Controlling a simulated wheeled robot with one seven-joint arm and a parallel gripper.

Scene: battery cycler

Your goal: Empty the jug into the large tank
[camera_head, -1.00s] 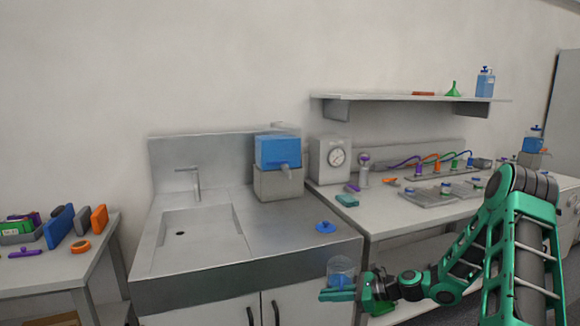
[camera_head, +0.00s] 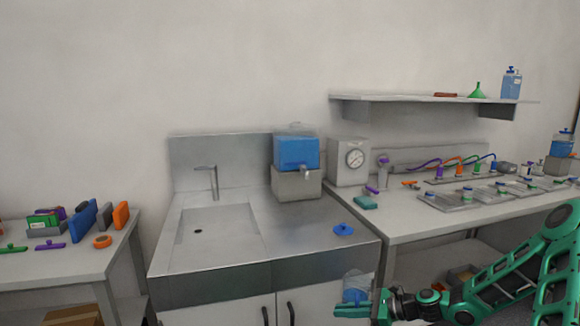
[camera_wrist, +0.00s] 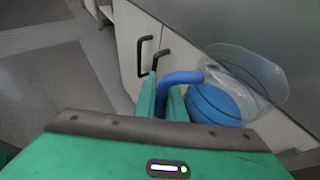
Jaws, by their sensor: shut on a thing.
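The jug (camera_head: 357,287) is a small clear vessel with blue contents, held upright in front of the sink cabinet's right end, below counter height. In the wrist view the jug shows its clear wall (camera_wrist: 262,68), blue contents (camera_wrist: 215,103) and a blue handle (camera_wrist: 182,77). My gripper (camera_head: 352,311) is shut on that handle; its fingers (camera_wrist: 166,98) also show in the wrist view. The large tank appears to be the blue-filled container (camera_head: 297,153) with a clear top and a front spout, on a grey block (camera_head: 297,184) at the counter's back right.
A blue lid-like disc (camera_head: 344,230) lies on the counter's front right. The sink basin (camera_head: 212,236) is to its left. A gauge box (camera_head: 349,160) stands right of the tank. The shelf (camera_head: 420,99) overhangs the right bench. Cabinet handles (camera_wrist: 151,52) are close to my gripper.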

